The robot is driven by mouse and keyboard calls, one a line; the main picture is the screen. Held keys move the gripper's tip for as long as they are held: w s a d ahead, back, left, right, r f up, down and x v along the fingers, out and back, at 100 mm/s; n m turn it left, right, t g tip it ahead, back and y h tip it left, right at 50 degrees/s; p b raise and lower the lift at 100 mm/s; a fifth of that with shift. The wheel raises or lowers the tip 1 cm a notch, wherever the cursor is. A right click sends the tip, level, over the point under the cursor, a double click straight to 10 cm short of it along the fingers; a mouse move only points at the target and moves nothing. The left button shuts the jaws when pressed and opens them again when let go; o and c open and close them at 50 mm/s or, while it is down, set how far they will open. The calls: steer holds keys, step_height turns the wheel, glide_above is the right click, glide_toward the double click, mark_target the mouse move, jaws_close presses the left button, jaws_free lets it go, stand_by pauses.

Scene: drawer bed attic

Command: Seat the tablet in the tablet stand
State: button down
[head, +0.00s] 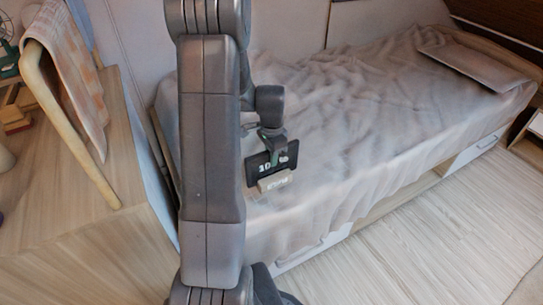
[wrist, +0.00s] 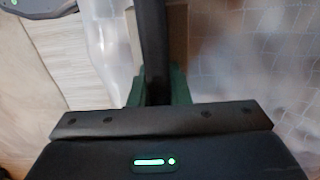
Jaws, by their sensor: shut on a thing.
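The dark tablet (head: 259,165), with white digits on its screen, is upright over the bed in the head view. My gripper (head: 273,148) is shut on its upper edge. In the wrist view the tablet (wrist: 153,45) shows as a dark narrow edge between the green fingers of my gripper (wrist: 158,90). The tablet stand (head: 275,181), a small pale block, is at the tablet's lower edge in the head view. Part of the stand (wrist: 178,35) seems to show beside the tablet in the wrist view. I cannot tell whether the tablet is in its slot.
The bed (head: 350,110) with a rumpled grey-beige cover fills the middle, with a pillow (head: 475,66) at the far right. A wooden desk (head: 60,200) and a chair with a cloth (head: 75,75) stand at the left. The floor (head: 440,235) in front is clear.

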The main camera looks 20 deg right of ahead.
steer(key=shift+f, duration=0.15)
steer(key=c, duration=1.4)
jaws_free()
steer(key=shift+o, duration=0.2)
step_height(320, 180, up, 12)
steer(key=shift+r+p, duration=0.2)
steer(key=shift+p, duration=0.8)
